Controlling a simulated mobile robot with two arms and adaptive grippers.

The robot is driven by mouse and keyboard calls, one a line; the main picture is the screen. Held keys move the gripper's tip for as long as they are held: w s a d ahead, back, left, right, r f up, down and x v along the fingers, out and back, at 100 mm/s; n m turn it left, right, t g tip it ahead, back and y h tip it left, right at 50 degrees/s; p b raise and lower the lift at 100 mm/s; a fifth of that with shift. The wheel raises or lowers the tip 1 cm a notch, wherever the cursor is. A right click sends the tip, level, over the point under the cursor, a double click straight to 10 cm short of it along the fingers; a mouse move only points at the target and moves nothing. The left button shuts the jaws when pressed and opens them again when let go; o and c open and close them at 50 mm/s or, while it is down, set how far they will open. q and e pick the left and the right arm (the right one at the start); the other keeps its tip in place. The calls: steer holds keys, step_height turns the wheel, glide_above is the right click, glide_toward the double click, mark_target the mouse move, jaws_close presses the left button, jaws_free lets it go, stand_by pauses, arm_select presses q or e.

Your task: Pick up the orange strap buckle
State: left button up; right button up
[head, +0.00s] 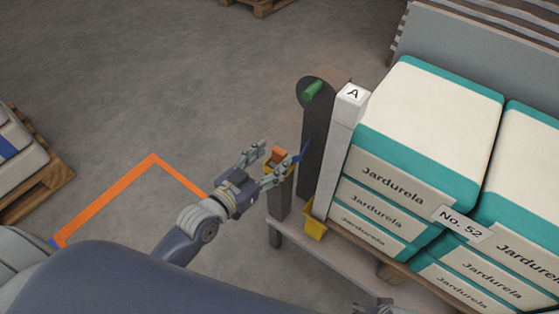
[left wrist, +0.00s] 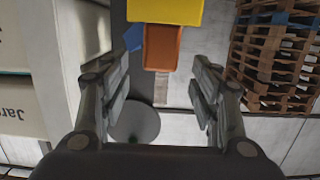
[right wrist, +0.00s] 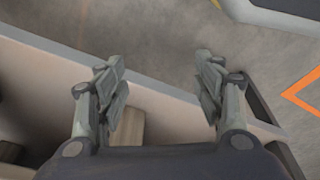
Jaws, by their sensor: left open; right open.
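The orange buckle (head: 278,154) sits at a small yellow holder on a dark post, left of the sack stack. In the left wrist view the orange buckle (left wrist: 163,47) lies ahead between the fingers, below a yellow block (left wrist: 165,12). A blue piece (left wrist: 133,38) is beside it; this could be part of the strap. My left gripper (head: 274,160) is open around or just short of the buckle; contact cannot be told. My right gripper (right wrist: 160,72) is open and empty, low near the pallet edge; only its tip shows in the head view (head: 372,306).
Stacked teal and white sacks (head: 430,120) stand on a pallet at right. A white post marked A (head: 350,105) and a dark upright with a green knob (head: 314,92) stand close beside the left gripper. Open floor lies left.

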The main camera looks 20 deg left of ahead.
mark_target(278, 154)
arm_select(q)
steer(key=shift+x, duration=1.2)
steer(key=c, duration=1.2)
steer(key=shift+a+r, duration=0.1)
steer(key=shift+r, duration=0.05)
